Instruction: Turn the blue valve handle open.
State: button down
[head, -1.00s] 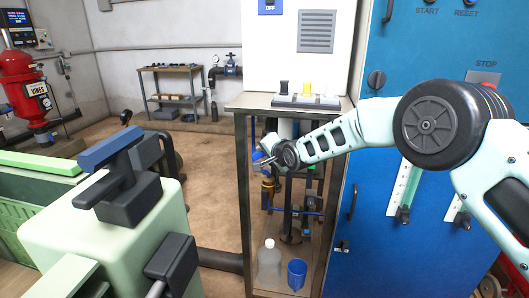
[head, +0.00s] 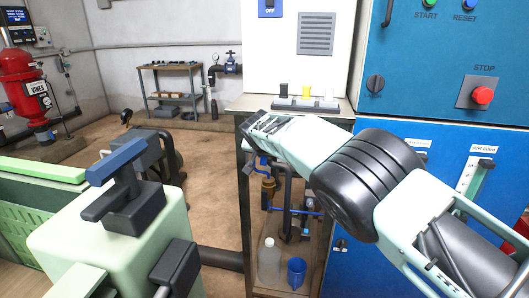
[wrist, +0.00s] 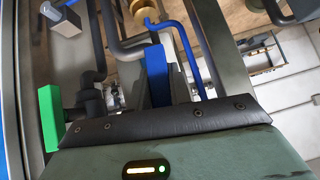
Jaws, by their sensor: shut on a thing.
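The blue valve handle (wrist: 156,72) shows in the wrist view as an upright blue bar among dark pipes. My gripper (wrist: 160,98) is shut on it, with its fingers largely hidden behind the dark edge of my wrist. In the head view my wrist (head: 268,128) is at the upper left of the pipe manifold (head: 285,195), and its fingers cannot be made out there. A green handle (wrist: 50,115) stands to the left in the wrist view, apart from my gripper. How far the blue handle is turned cannot be told.
A curved blue rod (wrist: 186,52) and a brass fitting (wrist: 143,10) are close by. The steel frame post (head: 247,210) borders the manifold. A green machine with a blue lever (head: 117,160) is left.

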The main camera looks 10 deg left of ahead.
jog(key=shift+n+h, duration=0.3)
jog(key=shift+h, duration=0.1)
jog(key=shift+p, duration=0.3)
jog(key=c, duration=1.3)
grip_release()
jog(key=shift+w, duration=0.1)
jog(key=b+v, duration=0.3)
jog(key=v, duration=1.4)
jog(key=shift+a+r, duration=0.15)
jog(key=shift+a, duration=0.05)
